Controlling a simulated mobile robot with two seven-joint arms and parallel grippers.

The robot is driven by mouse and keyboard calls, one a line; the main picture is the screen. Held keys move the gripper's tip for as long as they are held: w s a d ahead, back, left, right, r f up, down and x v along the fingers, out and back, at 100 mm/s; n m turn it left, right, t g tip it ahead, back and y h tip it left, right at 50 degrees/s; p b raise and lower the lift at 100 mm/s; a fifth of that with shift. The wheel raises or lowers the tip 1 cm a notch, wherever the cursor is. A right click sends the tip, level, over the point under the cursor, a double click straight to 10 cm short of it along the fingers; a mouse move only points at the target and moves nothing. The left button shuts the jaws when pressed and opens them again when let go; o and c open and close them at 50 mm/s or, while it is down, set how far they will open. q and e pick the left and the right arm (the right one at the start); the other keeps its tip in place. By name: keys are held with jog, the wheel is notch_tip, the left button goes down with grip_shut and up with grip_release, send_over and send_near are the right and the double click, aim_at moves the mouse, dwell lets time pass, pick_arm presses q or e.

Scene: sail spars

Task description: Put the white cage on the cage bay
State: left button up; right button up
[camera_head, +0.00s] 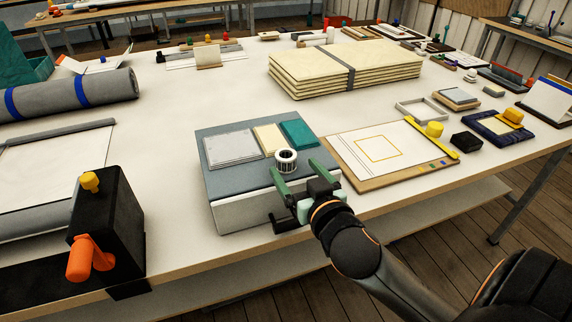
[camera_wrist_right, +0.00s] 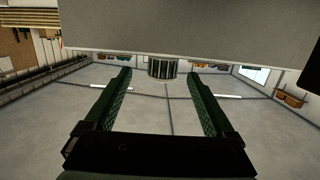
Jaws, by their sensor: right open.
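The white cage (camera_head: 286,160) is a small, upright white ring with dark slots and a dark centre. It stands near the front edge of a grey-topped box (camera_head: 240,176). My right gripper (camera_head: 297,170) is open, its green fingers spread at the box's front edge, with the cage just beyond and between the fingertips. In the right wrist view the cage (camera_wrist_right: 162,68) sits ahead between the open fingers, apart from both. On the box top lie a pale grey panel (camera_head: 231,147), a cream panel (camera_head: 269,139) and a teal panel (camera_head: 298,134); I cannot tell which is the cage bay.
A black block with an orange handle (camera_head: 105,225) stands front left. A board with a yellow square (camera_head: 375,150) lies right of the box. Stacked cream sheets (camera_head: 345,70) lie behind, and a grey roll (camera_head: 70,93) lies at left. White table shows between them.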

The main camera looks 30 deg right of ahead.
aim_at(290, 163)
jog(key=shift+w+r, duration=0.15)
jog(key=shift+w, duration=0.25)
jog(key=shift+p+x, duration=0.35)
jog(key=shift+x, duration=1.8)
jog(key=shift+r, duration=0.15)
grip_shut()
